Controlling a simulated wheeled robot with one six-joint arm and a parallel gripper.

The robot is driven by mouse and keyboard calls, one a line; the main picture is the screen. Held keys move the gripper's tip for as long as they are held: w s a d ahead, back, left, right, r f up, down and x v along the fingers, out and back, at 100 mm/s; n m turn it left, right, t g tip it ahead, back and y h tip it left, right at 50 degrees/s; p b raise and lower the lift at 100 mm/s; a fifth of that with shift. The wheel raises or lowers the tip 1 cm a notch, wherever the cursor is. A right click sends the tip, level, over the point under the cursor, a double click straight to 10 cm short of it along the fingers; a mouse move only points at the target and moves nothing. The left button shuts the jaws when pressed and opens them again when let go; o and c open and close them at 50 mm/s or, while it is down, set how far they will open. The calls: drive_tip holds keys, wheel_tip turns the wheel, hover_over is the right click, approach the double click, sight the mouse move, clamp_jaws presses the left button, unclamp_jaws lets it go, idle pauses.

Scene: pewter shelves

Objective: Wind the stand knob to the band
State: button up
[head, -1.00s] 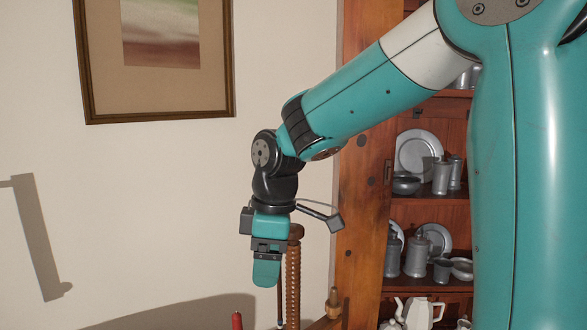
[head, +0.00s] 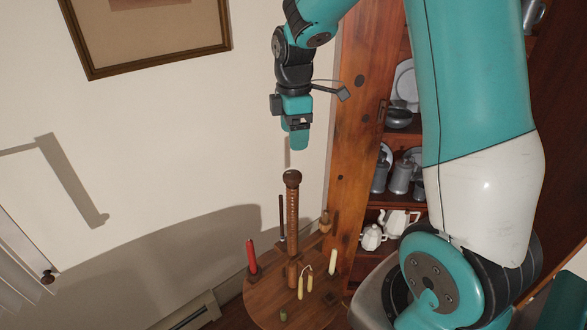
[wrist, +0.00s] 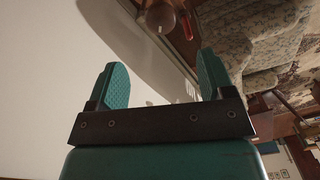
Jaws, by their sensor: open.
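The stand is a round wooden table (head: 262,300) with a ridged, screw-like wooden post (head: 293,212) rising from it. A dark round knob (head: 292,178) caps the post. I cannot make out a distinct band on the post. My gripper (head: 298,142) points down in the head view, above the knob in the picture and apart from it. In the wrist view my gripper (wrist: 161,76) shows two teal fingers spread wide with nothing between them. The knob (wrist: 160,18) seems to show at the top of the wrist view, beyond the fingertips.
A red candle (head: 251,257), a pale candle (head: 333,262) and a thin dark rod (head: 282,218) stand around the post. Shelves with pewter and white teapots (head: 396,220) are at the right.

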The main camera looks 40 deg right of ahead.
sight(294, 173)
wheel_tip(294, 173, down, 12)
drive_tip(key=shift+r+p, duration=0.2)
drive_tip(key=shift+p, duration=0.8)
drive_tip(key=c, duration=0.9)
drive_tip(key=shift+m, duration=0.3)
